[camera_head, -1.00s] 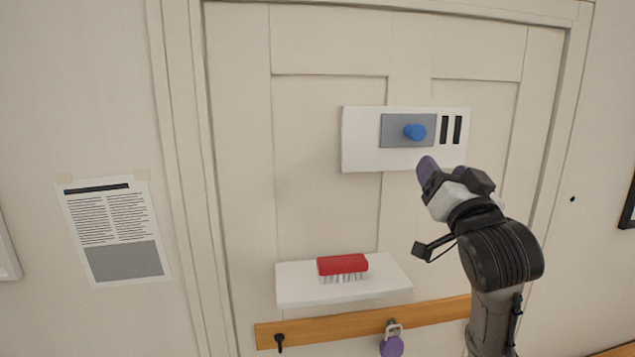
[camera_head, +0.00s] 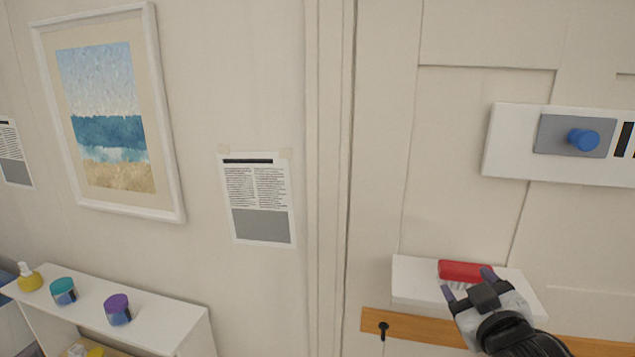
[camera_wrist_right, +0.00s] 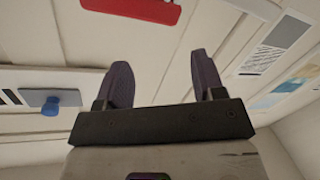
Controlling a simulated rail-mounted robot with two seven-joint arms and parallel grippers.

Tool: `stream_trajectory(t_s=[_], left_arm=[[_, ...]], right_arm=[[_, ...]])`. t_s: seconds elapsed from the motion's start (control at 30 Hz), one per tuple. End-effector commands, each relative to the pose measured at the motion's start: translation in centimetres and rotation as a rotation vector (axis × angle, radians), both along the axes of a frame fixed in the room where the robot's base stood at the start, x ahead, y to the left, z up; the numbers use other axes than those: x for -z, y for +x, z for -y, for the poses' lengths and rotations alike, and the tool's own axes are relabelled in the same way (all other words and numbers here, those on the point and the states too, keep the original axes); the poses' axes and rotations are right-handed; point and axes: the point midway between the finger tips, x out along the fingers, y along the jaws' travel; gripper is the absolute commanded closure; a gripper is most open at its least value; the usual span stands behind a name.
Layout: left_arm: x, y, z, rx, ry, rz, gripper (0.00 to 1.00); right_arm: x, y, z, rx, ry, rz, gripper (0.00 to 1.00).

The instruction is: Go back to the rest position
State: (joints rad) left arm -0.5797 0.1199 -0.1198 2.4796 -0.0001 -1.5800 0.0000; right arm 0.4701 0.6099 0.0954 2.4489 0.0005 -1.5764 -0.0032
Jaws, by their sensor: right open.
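My right gripper (camera_head: 468,284) is at the lower right of the head view, in front of the small white shelf (camera_head: 415,283) on the door. Its purple-tipped fingers are apart with nothing between them, as the right wrist view also shows (camera_wrist_right: 158,85). A red brush (camera_head: 464,270) lies on that shelf, partly hidden behind the gripper. In the right wrist view the red brush (camera_wrist_right: 135,10) is at the top, beyond the fingers and apart from them. My left gripper is not in view.
A white panel (camera_head: 510,140) with a blue knob (camera_head: 584,139) is on the door above. A wooden rail (camera_head: 420,329) with a black hook (camera_head: 383,329) runs below the shelf. A white bookshelf (camera_head: 150,322) with several jars stands at lower left. The wall between holds a paper notice (camera_head: 258,197).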

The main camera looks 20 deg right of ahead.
Motion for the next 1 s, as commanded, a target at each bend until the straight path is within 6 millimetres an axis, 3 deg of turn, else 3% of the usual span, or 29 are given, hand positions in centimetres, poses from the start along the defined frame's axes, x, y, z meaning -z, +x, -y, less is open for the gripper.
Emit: stream_trajectory(t_s=[0.03, 0.1, 0.23, 0.4, 0.5, 0.6, 0.8, 1.0], left_arm=[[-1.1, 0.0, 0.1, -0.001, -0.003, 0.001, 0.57], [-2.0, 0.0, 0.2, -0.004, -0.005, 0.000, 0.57], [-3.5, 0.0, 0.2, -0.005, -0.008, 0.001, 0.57], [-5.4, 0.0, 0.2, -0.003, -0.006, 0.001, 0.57], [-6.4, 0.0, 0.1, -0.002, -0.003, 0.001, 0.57], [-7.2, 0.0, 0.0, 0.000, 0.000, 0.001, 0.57], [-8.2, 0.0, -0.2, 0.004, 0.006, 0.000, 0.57], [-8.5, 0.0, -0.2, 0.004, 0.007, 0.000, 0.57]], right_arm=[[3.2, 0.4, -1.9, -0.043, 0.034, -0.087, 0.37], [7.7, 0.3, -4.4, -0.093, 0.079, -0.192, 0.37], [15.6, -1.8, -8.9, -0.173, 0.175, -0.388, 0.37], [23.9, -7.5, -14.1, -0.235, 0.311, -0.630, 0.37], [27.5, -11.5, -16.3, -0.247, 0.387, -0.756, 0.37], [30.0, -15.4, -17.9, -0.242, 0.450, -0.863, 0.37], [32.6, -21.3, -19.0, -0.211, 0.518, -1.007, 0.37], [33.6, -23.8, -19.0, -0.194, 0.527, -1.069, 0.37]])
